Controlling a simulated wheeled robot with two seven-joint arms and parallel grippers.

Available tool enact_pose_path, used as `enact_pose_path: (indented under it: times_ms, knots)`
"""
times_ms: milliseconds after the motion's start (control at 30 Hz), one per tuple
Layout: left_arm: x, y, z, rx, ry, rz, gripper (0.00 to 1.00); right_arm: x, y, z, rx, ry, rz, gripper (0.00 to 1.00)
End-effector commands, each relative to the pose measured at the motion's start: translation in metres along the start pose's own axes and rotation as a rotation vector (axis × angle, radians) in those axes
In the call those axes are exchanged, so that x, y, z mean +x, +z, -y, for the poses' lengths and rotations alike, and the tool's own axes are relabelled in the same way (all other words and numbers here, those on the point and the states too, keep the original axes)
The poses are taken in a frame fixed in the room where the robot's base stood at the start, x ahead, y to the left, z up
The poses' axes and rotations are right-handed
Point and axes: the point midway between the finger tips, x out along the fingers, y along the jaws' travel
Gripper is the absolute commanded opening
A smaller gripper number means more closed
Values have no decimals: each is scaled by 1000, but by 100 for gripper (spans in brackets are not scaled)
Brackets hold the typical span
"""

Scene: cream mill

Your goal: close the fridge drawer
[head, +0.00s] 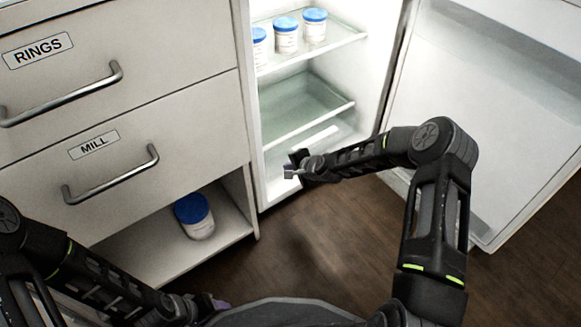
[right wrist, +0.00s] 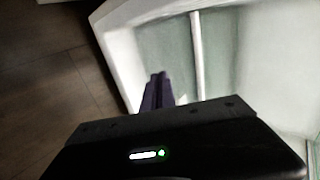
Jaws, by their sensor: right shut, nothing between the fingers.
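The fridge (head: 390,60) stands open in the head view. Its drawer, low inside under the glass shelf, shows a pale front with a white bar (head: 312,138); I cannot tell how far out it is. My right gripper (head: 290,172) is shut and empty in front of the lower fridge, by the bottom edge of the opening. In the right wrist view its dark fingers (right wrist: 156,92) are together, near the white fridge edge, with a white bar (right wrist: 197,55) and greenish panels beyond. My left gripper (head: 218,303) is low in the head view, mostly hidden by my own body.
The fridge door (head: 480,130) is swung open at right, beyond my right arm. Several blue-lidded jars (head: 286,36) stand on the upper fridge shelf. At left are shut drawers labelled RINGS (head: 160,35) and MILL (head: 190,120); another jar (head: 195,217) stands in the cubby below. Wooden floor (head: 320,230) is clear.

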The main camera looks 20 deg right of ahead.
Motion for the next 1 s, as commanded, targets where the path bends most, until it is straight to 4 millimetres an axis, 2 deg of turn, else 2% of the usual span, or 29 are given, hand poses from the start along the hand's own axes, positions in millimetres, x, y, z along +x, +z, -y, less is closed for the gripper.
enact_pose_path:
  times_ms: [33,400,600,900,1000]
  knots:
    - [-10,-2,-4,1,0,-4,57,-14,-2,6,1,-3,-3,0]
    - [-34,1,-14,4,-7,-1,57,-80,-1,5,0,-3,-3,0]
    - [-37,2,-14,4,-8,-1,57,-92,0,4,0,-4,-2,0]
    - [-36,2,-14,5,-8,-1,57,-92,0,3,-1,-4,-2,0]
    - [-42,2,-16,5,-8,-1,57,-94,5,6,-6,0,7,0]
